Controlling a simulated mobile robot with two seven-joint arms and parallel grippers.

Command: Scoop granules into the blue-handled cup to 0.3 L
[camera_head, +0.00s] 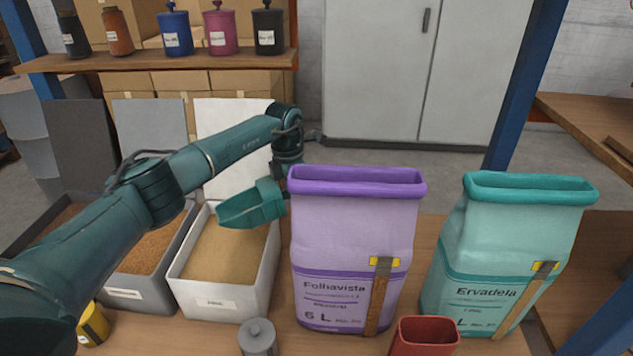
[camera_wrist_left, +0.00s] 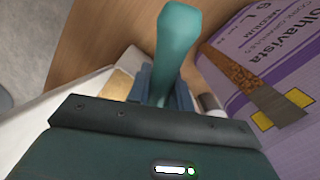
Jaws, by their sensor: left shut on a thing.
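A teal scoop (camera_head: 252,204) hangs over the light grey bin (camera_head: 181,282) of tan granules in the head view, clear of their surface. Its teal handle (camera_wrist_left: 177,42) rises between the fingers of my left gripper (camera_wrist_left: 163,88) in the wrist view. The gripper is shut on it. Whether the scoop holds granules cannot be told. A purple sack marked Folhavista 6 L (camera_head: 345,240) stands open just right of the scoop; it also shows in the wrist view (camera_wrist_left: 270,60). No blue-handled cup can be made out. My right gripper is out of view.
A teal Ervadela sack (camera_head: 497,250) stands at right. A red container (camera_head: 425,337) and a grey lidded canister (camera_head: 257,338) are at the front edge. A darker grey bin (camera_head: 140,292) of brown granules lies under my arm. Jars (camera_head: 175,30) line the shelf behind.

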